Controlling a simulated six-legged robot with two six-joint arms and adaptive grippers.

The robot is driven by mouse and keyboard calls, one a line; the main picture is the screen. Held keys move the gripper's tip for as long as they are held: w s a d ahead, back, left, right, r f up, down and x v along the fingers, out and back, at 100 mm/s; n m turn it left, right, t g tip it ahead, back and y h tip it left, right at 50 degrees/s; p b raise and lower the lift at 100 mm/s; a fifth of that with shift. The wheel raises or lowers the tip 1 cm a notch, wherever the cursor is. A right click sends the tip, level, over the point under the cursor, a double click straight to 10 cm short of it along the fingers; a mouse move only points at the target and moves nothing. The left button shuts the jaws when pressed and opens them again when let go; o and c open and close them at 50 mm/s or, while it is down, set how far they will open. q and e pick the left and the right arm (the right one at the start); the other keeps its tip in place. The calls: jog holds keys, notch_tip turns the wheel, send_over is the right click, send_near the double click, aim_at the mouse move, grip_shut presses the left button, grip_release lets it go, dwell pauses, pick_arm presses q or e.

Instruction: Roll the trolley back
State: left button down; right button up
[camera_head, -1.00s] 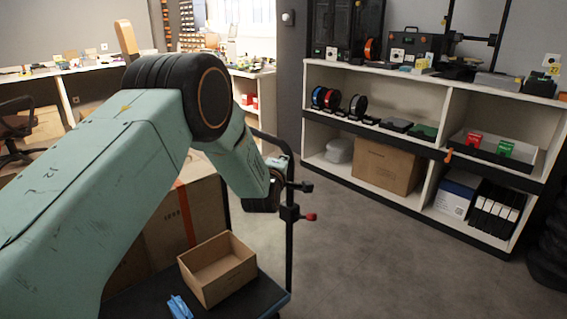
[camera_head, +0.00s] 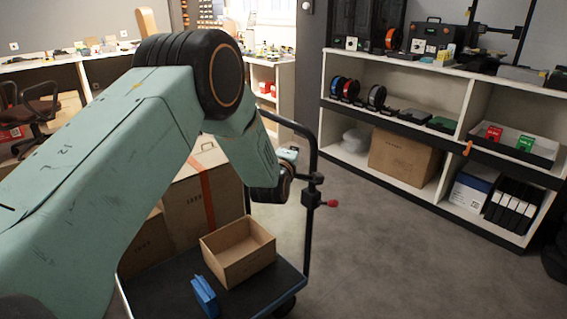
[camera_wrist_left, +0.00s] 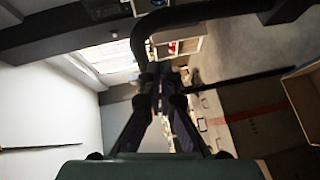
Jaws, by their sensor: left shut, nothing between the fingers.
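The trolley has a dark flat deck (camera_head: 165,297) and a black tube handle (camera_head: 309,235) with a red-tipped knob on its post. On the deck stand a large brown carton with an orange strap (camera_head: 190,205), a small open wooden box (camera_head: 238,255) and a blue item (camera_head: 205,296). My left arm reaches over the deck to the handle; its wrist hides most of the gripper in the head view. In the left wrist view my left gripper (camera_wrist_left: 158,75) is shut and empty, close to the black handle tube (camera_wrist_left: 200,14). I cannot tell whether they touch. My right gripper is not in view.
A white shelf unit (camera_head: 455,95) with spools, a carton and binders stands at the right. Grey floor (camera_head: 400,260) is clear between it and the trolley. Desks (camera_head: 70,58) and a chair (camera_head: 38,112) stand at the back left.

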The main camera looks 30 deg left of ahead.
pick_arm(q)
jog(key=p+v, duration=0.2)
jog(key=v, duration=0.6)
jog(key=shift+s+d+r, duration=0.15)
